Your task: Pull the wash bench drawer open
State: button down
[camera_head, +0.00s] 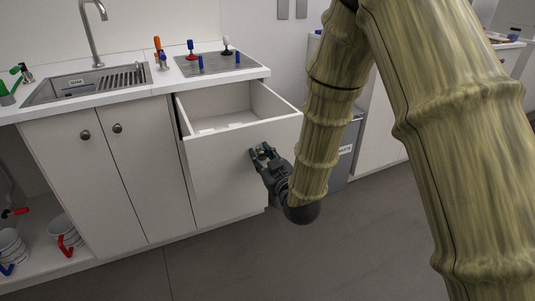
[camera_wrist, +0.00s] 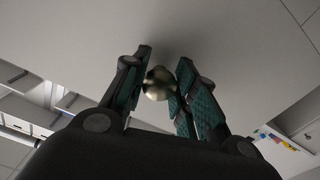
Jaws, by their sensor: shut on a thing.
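The wash bench drawer (camera_head: 240,146) is a white box drawer pulled well out from under the worktop, to the right of the cabinet doors. Its inside shows from above, with a pale flat thing lying in it. My gripper (camera_head: 262,155) is at the drawer front in the head view. In the wrist view my gripper (camera_wrist: 161,82) has its two fingers on either side of the round metal knob (camera_wrist: 157,84) on the drawer front, shut on it. In the head view the fingers mostly hide the knob.
Cabinet doors (camera_head: 110,185) are closed. Cups (camera_head: 62,232) stand on a low shelf at left. A grey bin (camera_head: 347,155) stands right. The floor in front is clear.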

jog(key=c, duration=1.1)
grip_release()
jog(key=v, duration=1.2)
